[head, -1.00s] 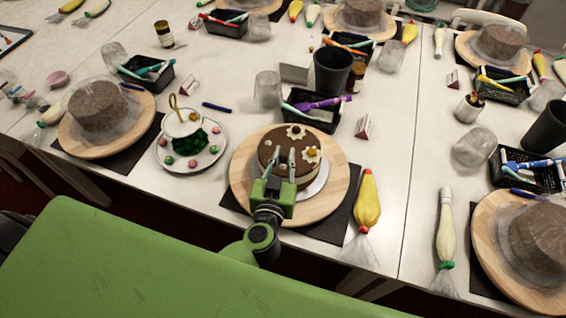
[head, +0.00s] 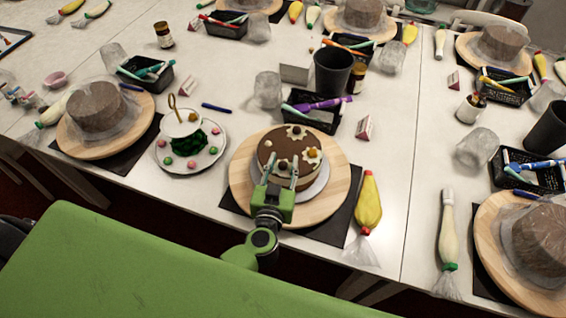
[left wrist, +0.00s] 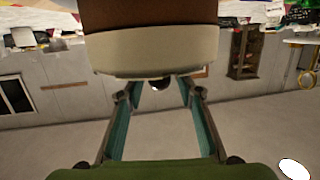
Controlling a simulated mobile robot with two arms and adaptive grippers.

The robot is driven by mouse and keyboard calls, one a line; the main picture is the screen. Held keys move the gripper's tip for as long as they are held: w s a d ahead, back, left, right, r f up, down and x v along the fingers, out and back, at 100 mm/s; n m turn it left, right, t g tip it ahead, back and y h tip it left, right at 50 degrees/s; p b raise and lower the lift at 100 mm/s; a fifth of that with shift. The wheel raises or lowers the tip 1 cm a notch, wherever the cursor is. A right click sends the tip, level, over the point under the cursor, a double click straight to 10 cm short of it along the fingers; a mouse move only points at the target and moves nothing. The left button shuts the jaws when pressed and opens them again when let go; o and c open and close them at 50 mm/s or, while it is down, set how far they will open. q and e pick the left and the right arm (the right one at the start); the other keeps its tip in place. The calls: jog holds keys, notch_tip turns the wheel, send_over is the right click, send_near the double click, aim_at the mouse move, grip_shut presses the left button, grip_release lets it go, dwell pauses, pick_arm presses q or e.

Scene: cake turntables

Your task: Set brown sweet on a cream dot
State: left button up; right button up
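The cake (head: 270,149) has a brown top with cream dots and pale flower-shaped decorations, and stands on a round wooden turntable (head: 337,198). A small brown sweet (head: 283,165) shows on the cake's near top, between my fingers; it seems to sit on a cream dot, but this is too small to be sure. An orange sweet (head: 312,153) lies on a pale flower at the right. My left gripper (head: 282,162) is open at the cake's near edge. The left wrist view shows its fingers (left wrist: 158,92) apart, beside the cake's cream side (left wrist: 150,50). My right gripper is not in view.
A tiered plate (head: 190,155) with coloured sweets stands left of the turntable. A yellow piping bag (head: 368,205) lies to the right. A black basket (head: 311,117) with pens and a dark cup (head: 332,70) stand behind the cake.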

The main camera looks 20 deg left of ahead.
pick_arm(q)
jog(key=shift+r, duration=0.1)
jog(key=b+v, duration=0.1)
jog(key=v, duration=1.1)
jog(key=shift+a, duration=0.1)
